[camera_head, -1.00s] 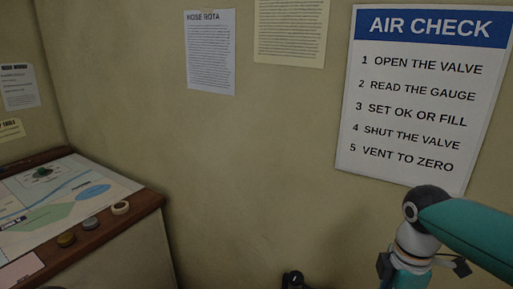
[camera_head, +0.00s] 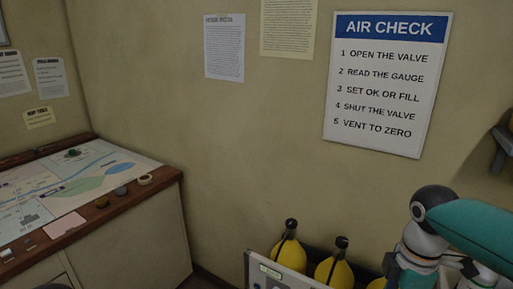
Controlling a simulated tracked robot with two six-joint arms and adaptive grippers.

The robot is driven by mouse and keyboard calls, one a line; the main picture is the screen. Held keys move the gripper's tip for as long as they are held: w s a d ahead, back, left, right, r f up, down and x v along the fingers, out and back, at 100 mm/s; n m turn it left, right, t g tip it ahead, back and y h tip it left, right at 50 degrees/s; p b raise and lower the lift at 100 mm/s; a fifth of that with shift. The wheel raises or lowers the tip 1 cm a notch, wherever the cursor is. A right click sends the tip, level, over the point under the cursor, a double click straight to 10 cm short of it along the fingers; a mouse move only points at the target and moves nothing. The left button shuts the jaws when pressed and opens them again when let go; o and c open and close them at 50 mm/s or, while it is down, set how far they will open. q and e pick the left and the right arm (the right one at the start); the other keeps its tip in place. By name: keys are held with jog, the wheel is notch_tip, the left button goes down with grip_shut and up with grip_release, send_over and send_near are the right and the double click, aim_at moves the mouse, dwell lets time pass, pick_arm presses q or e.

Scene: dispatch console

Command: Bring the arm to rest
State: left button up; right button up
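My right arm (camera_head: 480,228) comes in from the right edge, with a teal upper link and a dark elbow joint bent downward. Its lower part goes down out of the bottom of the picture in front of the yellow cylinders. The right gripper's fingertips cannot be made out. My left arm and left gripper are not in view.
Yellow cylinders (camera_head: 291,254) with black tops stand behind a pale panel (camera_head: 268,272) at the bottom. A map table (camera_head: 165,195) with small discs on its rim is at the left. The AIR CHECK sign (camera_head: 385,85) and paper notices hang on the wall. A dark bracket (camera_head: 503,150) is at the right edge.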

jog(key=a+f+m+y, duration=0.1)
jog(key=a+f+m, duration=0.25)
jog(key=f, duration=0.75)
jog(key=a+f+m+y, duration=0.25)
jog(key=a+f, duration=0.25)
jog(key=f, duration=0.5)
jog(key=s+a+f+m, duration=0.2)
jog(key=s+f+m, duration=0.4)
jog(key=f, duration=0.2)
jog(key=s+a+f+m, duration=0.3)
jog(key=s+f+m, duration=0.3)
jog(key=s+f, duration=0.1)
jog(key=shift+a+f+t, duration=0.3)
jog(key=shift+f, duration=0.6)
